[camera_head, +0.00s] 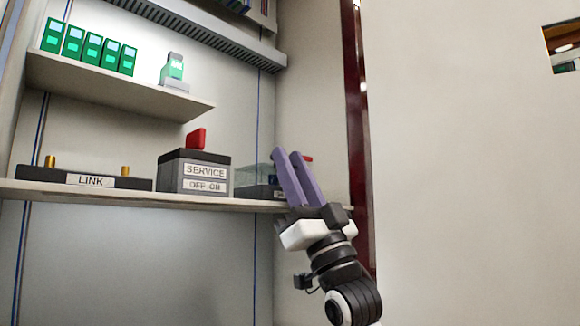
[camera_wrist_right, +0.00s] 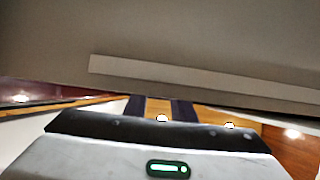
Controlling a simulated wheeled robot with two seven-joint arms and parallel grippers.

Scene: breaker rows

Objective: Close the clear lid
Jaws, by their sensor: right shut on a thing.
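A low grey box (camera_head: 252,191) sits at the right end of the long shelf. A translucent greenish clear lid (camera_head: 264,173) shows above it, partly hidden by my right gripper. My right gripper (camera_head: 288,155) has purple fingers that reach up in front of the box's right part. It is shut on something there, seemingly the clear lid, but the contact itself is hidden. A small red piece (camera_head: 308,158) shows just right of the fingertips. The fingers also show in the right wrist view (camera_wrist_right: 158,106), under a large grey surface. My left gripper is not in view.
On the long shelf (camera_head: 230,203) stand a SERVICE box (camera_head: 194,174) with a red handle and a LINK block (camera_head: 92,181) with two brass posts. The upper shelf (camera_head: 110,88) holds several green modules (camera_head: 90,48). A dark red post (camera_head: 356,130) rises close right of my gripper.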

